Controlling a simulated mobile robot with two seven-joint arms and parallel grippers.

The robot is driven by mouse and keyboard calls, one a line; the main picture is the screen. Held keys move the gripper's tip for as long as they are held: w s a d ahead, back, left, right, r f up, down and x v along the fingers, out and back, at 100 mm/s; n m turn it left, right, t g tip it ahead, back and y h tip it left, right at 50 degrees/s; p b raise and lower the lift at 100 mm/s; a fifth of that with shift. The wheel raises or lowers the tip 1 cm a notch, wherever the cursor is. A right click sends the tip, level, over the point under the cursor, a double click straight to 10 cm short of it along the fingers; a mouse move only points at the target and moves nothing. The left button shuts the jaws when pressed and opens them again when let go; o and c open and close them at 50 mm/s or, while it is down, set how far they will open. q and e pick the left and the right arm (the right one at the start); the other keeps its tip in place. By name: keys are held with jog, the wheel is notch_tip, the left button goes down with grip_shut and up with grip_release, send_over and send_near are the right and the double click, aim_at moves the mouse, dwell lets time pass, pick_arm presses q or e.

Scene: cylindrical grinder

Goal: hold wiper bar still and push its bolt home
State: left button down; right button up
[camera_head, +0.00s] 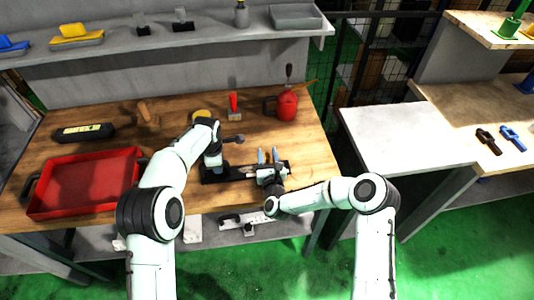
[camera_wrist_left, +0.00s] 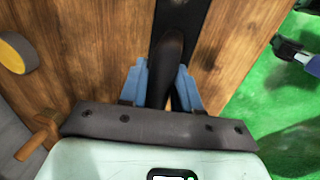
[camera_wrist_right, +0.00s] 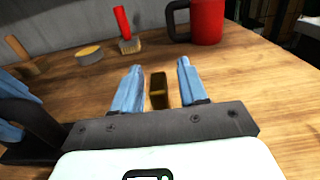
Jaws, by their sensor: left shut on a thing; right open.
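In the left wrist view my left gripper (camera_wrist_left: 160,92) is shut on a dark rounded bar (camera_wrist_left: 171,55), which seems to be the wiper bar. In the head view a black base (camera_head: 215,175) lies on the bench below the left wrist, with metal parts running right. My right gripper (camera_head: 268,157) is open at the right end of these parts. In the right wrist view a small brass-coloured block (camera_wrist_right: 158,90) shows between the fingers of my right gripper (camera_wrist_right: 160,80), with gaps on both sides. I cannot tell whether this block is the bolt.
A red tray (camera_head: 85,185) lies on the bench's left. A grey shelf (camera_head: 215,45) runs above. Bare wood lies right of the right gripper.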

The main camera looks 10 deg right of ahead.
jog(key=shift+w, duration=0.35)
grip_shut()
jog(key=d, duration=0.5)
jog(key=shift+d, duration=0.3)
pick_arm(q)
jog(key=shift+a, duration=0.1)
pick_arm(e)
jog(key=shift+c, duration=0.8)
grip_release()
jog(key=shift+o, duration=0.8)
jog(key=shift+a, duration=0.1)
